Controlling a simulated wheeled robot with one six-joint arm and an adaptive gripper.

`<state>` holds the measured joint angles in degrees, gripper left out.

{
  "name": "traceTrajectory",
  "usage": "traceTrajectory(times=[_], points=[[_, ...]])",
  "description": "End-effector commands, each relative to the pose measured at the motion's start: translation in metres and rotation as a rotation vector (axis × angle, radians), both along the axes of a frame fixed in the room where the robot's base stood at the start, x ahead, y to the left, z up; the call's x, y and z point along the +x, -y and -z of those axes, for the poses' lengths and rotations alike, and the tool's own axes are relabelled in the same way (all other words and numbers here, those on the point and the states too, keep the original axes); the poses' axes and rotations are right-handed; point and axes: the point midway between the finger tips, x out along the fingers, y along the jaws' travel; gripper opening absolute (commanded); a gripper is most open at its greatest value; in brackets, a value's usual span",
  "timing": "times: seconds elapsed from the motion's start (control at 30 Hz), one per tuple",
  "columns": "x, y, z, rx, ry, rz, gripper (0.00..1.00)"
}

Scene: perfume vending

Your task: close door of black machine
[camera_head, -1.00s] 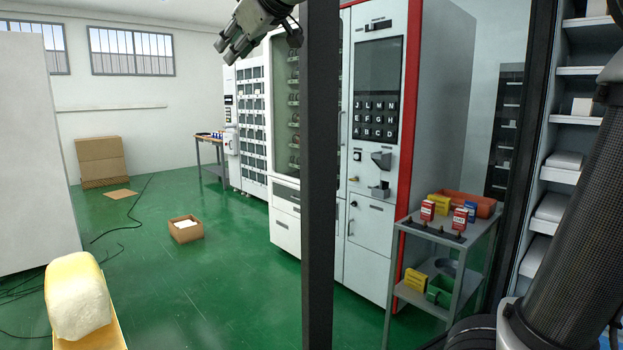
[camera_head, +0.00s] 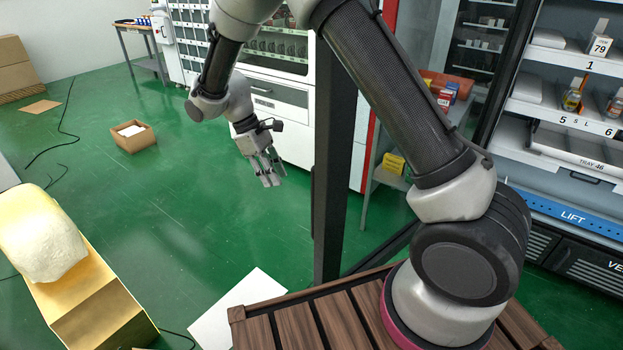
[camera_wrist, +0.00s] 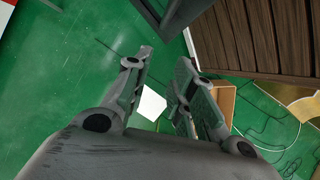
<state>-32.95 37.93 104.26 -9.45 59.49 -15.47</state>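The black machine stands at the right in the head view, with its shelves (camera_head: 560,115) exposed. Its glass door is open, and the door's black vertical frame (camera_head: 334,160) stands in the middle of the head view, behind my arm. My gripper (camera_head: 271,174) hangs fingers-down over the green floor, left of that frame and apart from it in the picture. In the wrist view my gripper (camera_wrist: 162,58) has its fingers spread with nothing between them. A dark frame piece (camera_wrist: 172,15) shows at the top there, likely the door's lower end.
A wooden slatted platform (camera_head: 275,325) is under my arm's base. A grey shelf cart (camera_head: 385,178) stands behind the door glass. White vending machines (camera_head: 275,100) stand at the back. A cardboard box (camera_head: 133,136) and a yellow box with a pale lump (camera_head: 95,300) are at left. Floor between is clear.

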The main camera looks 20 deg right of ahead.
Motion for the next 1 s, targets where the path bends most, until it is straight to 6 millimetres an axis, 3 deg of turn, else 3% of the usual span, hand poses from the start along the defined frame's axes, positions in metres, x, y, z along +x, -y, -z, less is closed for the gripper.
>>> traceTrajectory(times=[0.53, 1.0], points=[[-0.061, 0.087, -0.002, 0.002, 0.004, 0.001, 0.25], [-0.066, 0.095, 0.01, 0.002, 0.004, 0.0, 0.25]])
